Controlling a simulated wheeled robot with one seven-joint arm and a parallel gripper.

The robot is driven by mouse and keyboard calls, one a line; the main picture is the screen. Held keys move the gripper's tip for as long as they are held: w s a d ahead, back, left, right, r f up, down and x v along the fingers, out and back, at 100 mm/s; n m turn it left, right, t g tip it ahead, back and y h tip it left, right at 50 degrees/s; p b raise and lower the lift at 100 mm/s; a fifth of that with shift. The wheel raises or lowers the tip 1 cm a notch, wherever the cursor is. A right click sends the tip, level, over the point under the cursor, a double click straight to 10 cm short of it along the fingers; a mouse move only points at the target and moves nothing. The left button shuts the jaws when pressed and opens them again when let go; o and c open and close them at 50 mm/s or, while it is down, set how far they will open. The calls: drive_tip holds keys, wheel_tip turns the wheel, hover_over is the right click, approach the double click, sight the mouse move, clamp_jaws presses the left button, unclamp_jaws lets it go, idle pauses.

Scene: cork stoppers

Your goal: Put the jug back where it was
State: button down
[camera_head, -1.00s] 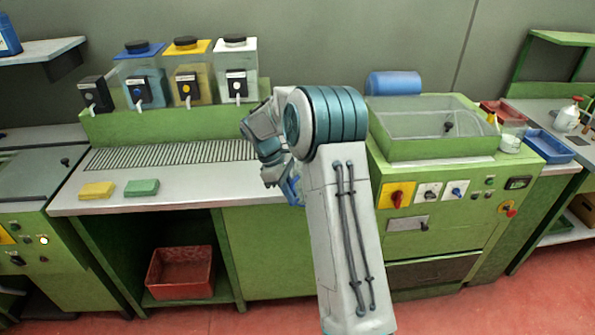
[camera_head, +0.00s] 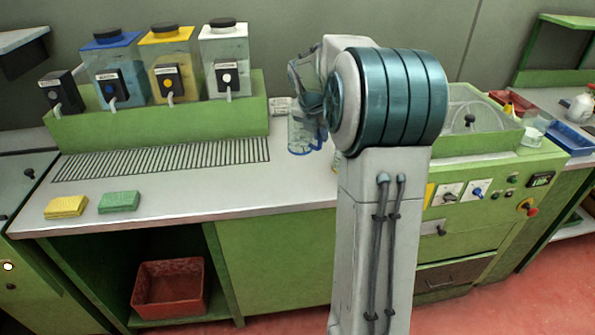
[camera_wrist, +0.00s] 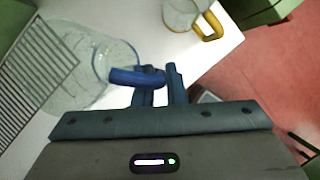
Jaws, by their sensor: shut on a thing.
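A clear jug with a blue handle (camera_head: 304,136) is upright at the counter, right of the slatted drain grate, in the head view. In the wrist view the jug (camera_wrist: 88,62) fills the upper left, with its blue handle between my fingers. My gripper (camera_wrist: 160,80) is shut on that handle. In the head view my arm hides most of the gripper. I cannot tell whether the jug's base touches the counter. A second clear jug, with a yellow handle (camera_wrist: 209,27), stands on the counter in the wrist view; my arm mostly hides it in the head view.
Blue, yellow and white-topped dispensers (camera_head: 165,65) stand on a green ledge behind the grate (camera_head: 165,157). A yellow sponge (camera_head: 66,207) and a green sponge (camera_head: 119,202) lie at the front left. The counter between the sponges and the jug is clear. A green basin unit (camera_head: 480,140) is right of my arm.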

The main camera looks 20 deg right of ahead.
drive_tip(key=shift+w+d+r+n, duration=0.2)
drive_tip(key=shift+d+n, duration=0.15)
drive_tip(key=shift+n, duration=0.05)
drive_tip(key=f, duration=0.6)
drive_tip(key=shift+d+b, duration=0.2)
drive_tip(key=shift+b, duration=0.15)
drive_tip(key=shift+f, duration=1.9)
drive_tip(key=c, duration=1.5)
unclamp_jaws()
